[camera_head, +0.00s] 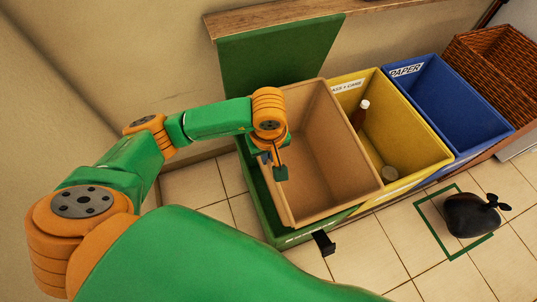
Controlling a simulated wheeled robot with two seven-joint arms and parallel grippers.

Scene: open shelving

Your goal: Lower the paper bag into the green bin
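The brown paper bag (335,165) is open-topped and looks empty. It is mostly within the outline of the green bin (262,205), with its rim above the bin's rim. Green bin wall shows along the bag's left and front sides. How deep the bag sits and whether it touches the bin floor is hidden. My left gripper (274,166) is at the bag's left rim, one finger inside and one outside, and looks shut on it. My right gripper is not in view.
A green lid (280,58) stands up behind the bin. A yellow bin (408,150) holding a bottle (361,117) and a jar, a blue paper bin (455,105) and a wicker basket (500,60) stand to the right. A black bag (470,215) lies on the floor.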

